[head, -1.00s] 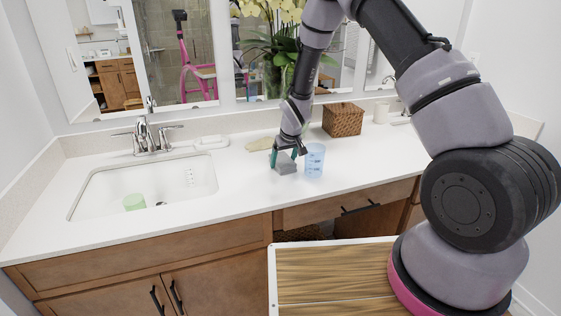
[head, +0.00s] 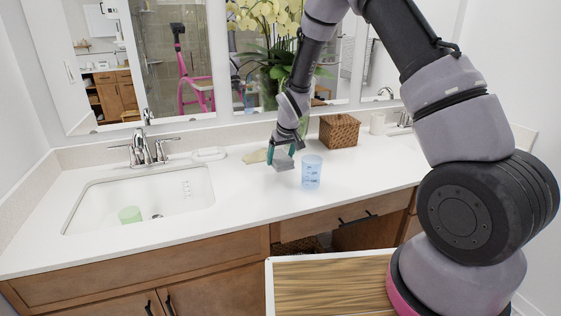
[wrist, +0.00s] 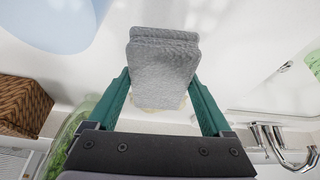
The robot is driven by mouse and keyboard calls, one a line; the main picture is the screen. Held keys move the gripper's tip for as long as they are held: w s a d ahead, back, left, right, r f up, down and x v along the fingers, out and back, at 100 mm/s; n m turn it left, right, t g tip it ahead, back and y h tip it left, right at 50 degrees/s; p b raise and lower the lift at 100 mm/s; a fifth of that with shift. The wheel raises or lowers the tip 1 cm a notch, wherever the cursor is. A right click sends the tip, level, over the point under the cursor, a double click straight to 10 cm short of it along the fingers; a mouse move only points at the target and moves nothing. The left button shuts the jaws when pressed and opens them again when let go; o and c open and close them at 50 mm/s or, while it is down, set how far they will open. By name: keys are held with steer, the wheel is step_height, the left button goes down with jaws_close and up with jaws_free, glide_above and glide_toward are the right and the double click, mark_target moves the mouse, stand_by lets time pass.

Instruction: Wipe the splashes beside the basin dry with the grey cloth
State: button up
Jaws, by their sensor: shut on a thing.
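My gripper (head: 283,155) is shut on the grey cloth (head: 284,164), a folded, blocky pad. It appears held a little above the counter, right of the basin (head: 90,205). In the wrist view the cloth (wrist: 163,65) sits between the green fingers of my gripper (wrist: 160,90). The white counter (head: 235,195) shows beside the basin, but I cannot make out the splashes clearly; faint pale patches in the wrist view may be reflections.
A translucent blue cup (head: 311,173) stands close right of the cloth. A green cup (head: 130,215) is in the basin. A yellowish flat item (head: 256,157), a wicker box (head: 339,131) and the faucet (head: 148,150) are at the back. The front counter is clear.

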steer(key=shift+r, duration=0.1)
steer(key=shift+r, duration=1.4)
